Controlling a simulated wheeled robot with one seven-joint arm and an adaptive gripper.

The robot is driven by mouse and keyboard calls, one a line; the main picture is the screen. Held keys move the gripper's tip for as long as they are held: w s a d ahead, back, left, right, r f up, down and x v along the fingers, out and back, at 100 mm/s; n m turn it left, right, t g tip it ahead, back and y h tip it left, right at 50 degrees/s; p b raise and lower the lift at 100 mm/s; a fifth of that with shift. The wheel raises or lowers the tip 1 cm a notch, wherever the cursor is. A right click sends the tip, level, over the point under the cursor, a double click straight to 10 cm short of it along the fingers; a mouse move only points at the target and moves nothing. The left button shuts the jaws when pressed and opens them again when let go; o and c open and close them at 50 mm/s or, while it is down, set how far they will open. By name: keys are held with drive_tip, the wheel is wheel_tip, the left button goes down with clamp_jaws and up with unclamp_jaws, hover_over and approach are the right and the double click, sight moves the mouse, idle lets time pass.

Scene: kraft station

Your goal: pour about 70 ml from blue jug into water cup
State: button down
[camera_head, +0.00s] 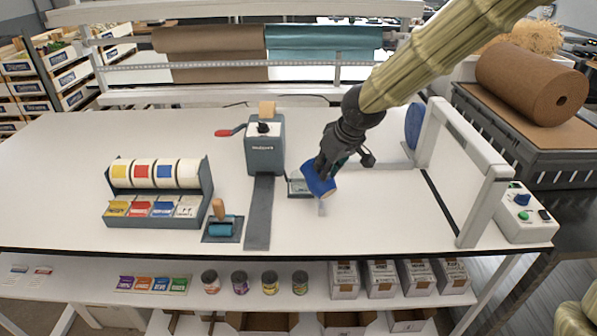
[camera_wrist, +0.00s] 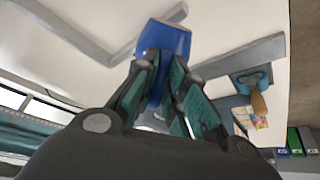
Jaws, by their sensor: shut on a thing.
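The blue jug (camera_head: 316,181) is held by my gripper (camera_head: 324,165) above the middle of the white table. It is strongly tilted, its lower end toward the lower right. In the wrist view, the jug (camera_wrist: 172,40) sits between the green-padded fingers of my gripper (camera_wrist: 162,88), which are shut on it.
A grey crank machine (camera_head: 265,150) with a dark strip stands left of the jug. A label dispenser (camera_head: 160,195) and a roller (camera_head: 220,227) are farther left. A grey frame (camera_head: 473,185) and a control box (camera_head: 524,213) stand right. The front table centre is clear.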

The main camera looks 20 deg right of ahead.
drive_tip(key=shift+w+r+p, duration=0.2)
drive_tip(key=shift+r+p, duration=0.05)
drive_tip(key=shift+p, duration=0.4)
drive_tip(key=shift+w+a+r+g+p, duration=0.25)
drive_tip(key=shift+r+g+p, duration=0.45)
drive_tip(key=shift+p, duration=1.35)
